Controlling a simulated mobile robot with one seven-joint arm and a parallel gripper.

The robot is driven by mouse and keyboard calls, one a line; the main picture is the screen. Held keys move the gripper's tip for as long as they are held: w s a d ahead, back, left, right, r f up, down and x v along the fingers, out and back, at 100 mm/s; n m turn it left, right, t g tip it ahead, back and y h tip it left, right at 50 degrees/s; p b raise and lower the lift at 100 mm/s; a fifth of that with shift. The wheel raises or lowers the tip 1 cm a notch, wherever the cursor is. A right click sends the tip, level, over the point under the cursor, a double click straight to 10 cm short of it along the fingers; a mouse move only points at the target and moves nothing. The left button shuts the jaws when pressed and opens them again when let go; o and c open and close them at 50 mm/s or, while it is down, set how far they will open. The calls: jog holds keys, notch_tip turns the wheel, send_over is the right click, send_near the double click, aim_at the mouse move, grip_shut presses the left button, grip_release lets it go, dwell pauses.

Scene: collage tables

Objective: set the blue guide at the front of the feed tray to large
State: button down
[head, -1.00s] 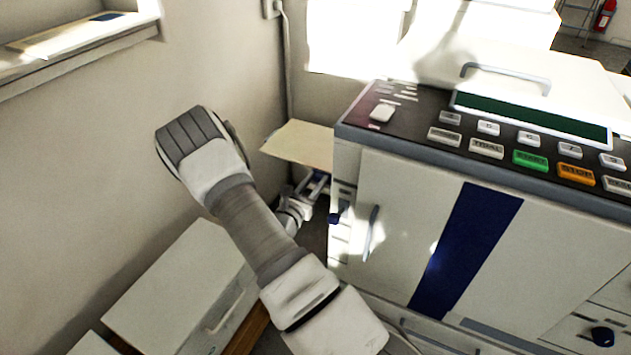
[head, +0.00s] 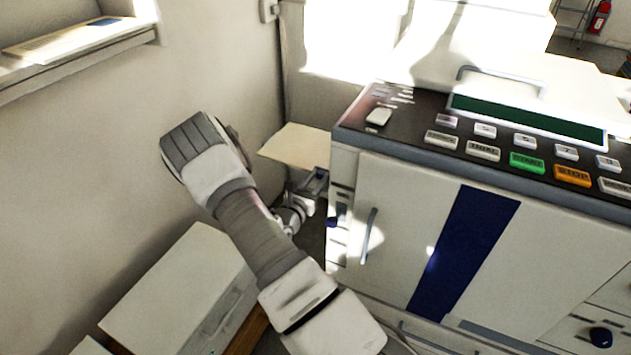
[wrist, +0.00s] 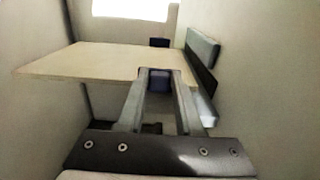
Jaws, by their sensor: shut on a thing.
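The feed tray (wrist: 85,62) is a flat tan board; it also shows in the head view (head: 298,146), sticking out from the left side of the machine. The blue guide (wrist: 159,82) is a small dark blue block at the tray's near edge. My gripper (wrist: 158,74) is shut on it, with one finger on either side. In the head view my gripper (head: 317,180) is small, just below the tray's front edge, and the guide cannot be made out there. No size marking for the guide is readable.
The white machine (head: 395,220) stands close on the right of my gripper, with a dark blue knob (head: 332,222) at its side. A grey bar (wrist: 203,50) runs beside the tray. A white cabinet (head: 170,285) stands low at left, near the wall.

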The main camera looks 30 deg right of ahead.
jog(key=c, duration=0.6)
grip_release()
jog(key=shift+o, duration=0.2)
jog(key=shift+a, duration=0.1)
jog(key=p+v, duration=0.3)
jog(key=v, duration=1.4)
jog(key=shift+s, duration=0.2)
jog(key=shift+r, duration=0.1)
